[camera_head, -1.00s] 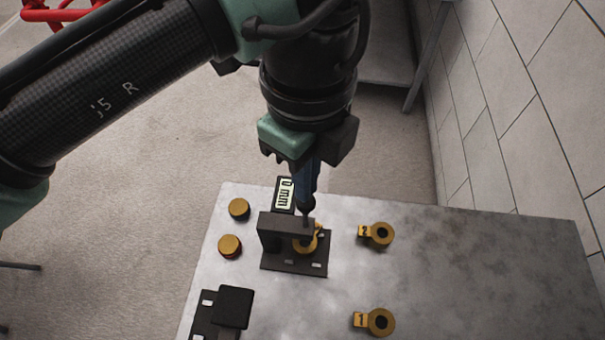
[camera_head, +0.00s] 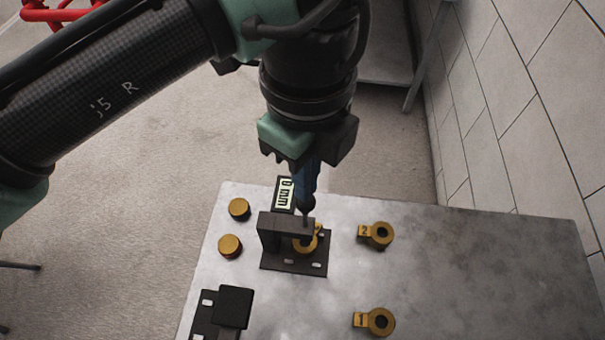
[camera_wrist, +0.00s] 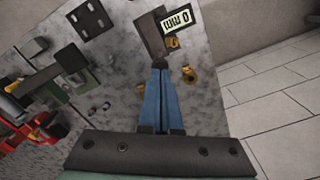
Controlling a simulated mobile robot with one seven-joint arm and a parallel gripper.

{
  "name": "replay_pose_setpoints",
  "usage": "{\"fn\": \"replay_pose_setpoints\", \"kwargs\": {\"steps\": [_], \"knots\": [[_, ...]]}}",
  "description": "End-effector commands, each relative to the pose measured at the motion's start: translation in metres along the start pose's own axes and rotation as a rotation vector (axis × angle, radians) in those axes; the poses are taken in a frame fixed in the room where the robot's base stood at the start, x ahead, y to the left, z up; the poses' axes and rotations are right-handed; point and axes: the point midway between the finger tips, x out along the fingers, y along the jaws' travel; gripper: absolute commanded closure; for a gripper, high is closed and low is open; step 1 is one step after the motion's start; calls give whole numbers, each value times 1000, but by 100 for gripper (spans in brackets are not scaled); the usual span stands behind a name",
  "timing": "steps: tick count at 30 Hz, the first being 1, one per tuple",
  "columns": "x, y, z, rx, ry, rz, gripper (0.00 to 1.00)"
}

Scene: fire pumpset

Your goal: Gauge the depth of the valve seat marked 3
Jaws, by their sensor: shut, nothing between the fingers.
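A dark gauge bracket (camera_head: 285,225) stands on the metal table. Its display (camera_head: 284,194) reads 0 mm and also shows in the wrist view (camera_wrist: 175,22). A brass valve seat (camera_head: 304,246) is under the bracket's arm and partly covered; its mark is not readable. Brass seats marked 2 (camera_head: 378,235) and 1 (camera_head: 380,321) stand to the right. My gripper (camera_head: 308,202) has its blue fingers shut and empty, pointing down just over the right end of the bracket's arm. I cannot tell whether the tips touch it. The fingers also show in the wrist view (camera_wrist: 160,72).
Two round brass pieces (camera_head: 230,246) sit left of the bracket. A black block on a slotted plate (camera_head: 234,307) is at the front left. The right part of the table (camera_head: 490,270) is clear. A tiled wall (camera_head: 530,90) rises behind it on the right.

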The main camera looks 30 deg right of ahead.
Motion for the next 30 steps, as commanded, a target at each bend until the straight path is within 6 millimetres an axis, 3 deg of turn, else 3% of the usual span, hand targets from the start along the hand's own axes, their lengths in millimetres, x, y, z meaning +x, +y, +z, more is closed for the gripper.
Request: {"fn": "replay_pose_setpoints", "kwargs": {"steps": [30], "knots": [[20, 0, 0, 0, 0, 1, 100]]}}
